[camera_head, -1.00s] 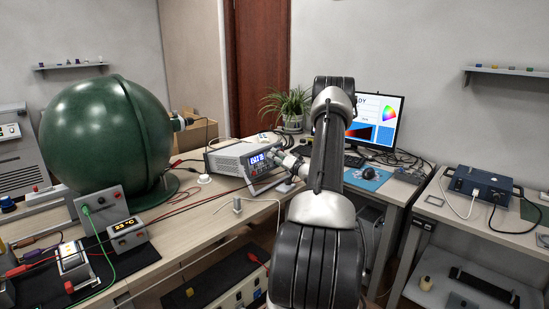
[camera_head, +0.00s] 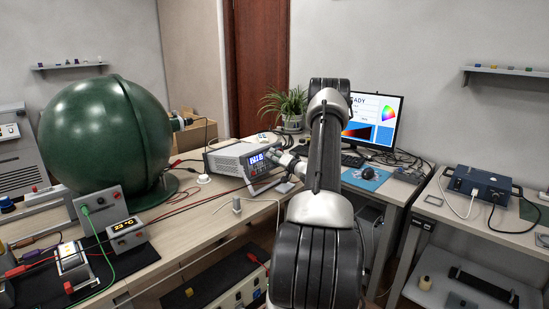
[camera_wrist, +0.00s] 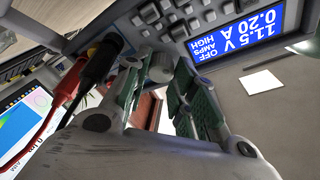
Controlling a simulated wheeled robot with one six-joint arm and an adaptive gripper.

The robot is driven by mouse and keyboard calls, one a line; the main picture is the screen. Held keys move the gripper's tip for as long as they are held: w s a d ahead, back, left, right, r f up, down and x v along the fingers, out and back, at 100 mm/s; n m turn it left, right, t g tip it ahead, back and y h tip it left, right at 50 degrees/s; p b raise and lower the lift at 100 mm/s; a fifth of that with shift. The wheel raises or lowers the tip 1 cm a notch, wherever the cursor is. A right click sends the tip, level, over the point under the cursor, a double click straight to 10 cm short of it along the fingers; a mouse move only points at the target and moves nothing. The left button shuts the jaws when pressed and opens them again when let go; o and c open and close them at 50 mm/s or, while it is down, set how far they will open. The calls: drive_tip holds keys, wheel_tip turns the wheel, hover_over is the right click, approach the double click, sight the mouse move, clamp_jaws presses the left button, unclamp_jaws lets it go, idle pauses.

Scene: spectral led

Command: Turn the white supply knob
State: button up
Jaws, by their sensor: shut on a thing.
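The bench power supply (camera_head: 236,158) stands on the wooden bench, its front facing my arm. In the wrist view its blue display (camera_wrist: 242,32) appears rotated and reads 11.5 V, 0.20 A, OFF. The pale supply knob (camera_wrist: 162,68) sticks out of the front panel. My gripper (camera_wrist: 160,82) is at the panel with its green-padded fingertips on both sides of the knob, shut on it. In the head view my gripper (camera_head: 287,163) is small and partly merges with the supply front, so the knob is not clear there.
Red and black plugs (camera_wrist: 93,66) with cables sit in the panel close beside my left finger in the wrist view. A large green sphere (camera_head: 100,135) stands left on the bench. A monitor (camera_head: 375,118) and a plant (camera_head: 288,105) are behind my arm.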

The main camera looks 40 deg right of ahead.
drive_tip(key=shift+m+g+h, duration=0.25)
drive_tip(key=shift+m+g, duration=0.15)
drive_tip(key=shift+m, duration=1.1)
drive_tip(key=shift+m+g+h, duration=0.25)
drive_tip(key=shift+m+g, duration=0.15)
drive_tip(key=shift+m, duration=1.1)
drive_tip(key=o, duration=1)
drive_tip(key=shift+o, duration=0.2)
drive_tip(key=shift+s, duration=0.1)
drive_tip(key=s+a+r, duration=0.1)
drive_tip(key=s, duration=1)
drive_tip(key=shift+s+a+r, duration=0.25)
drive_tip(key=shift+s+a, duration=0.1)
drive_tip(key=shift+a, duration=0.05)
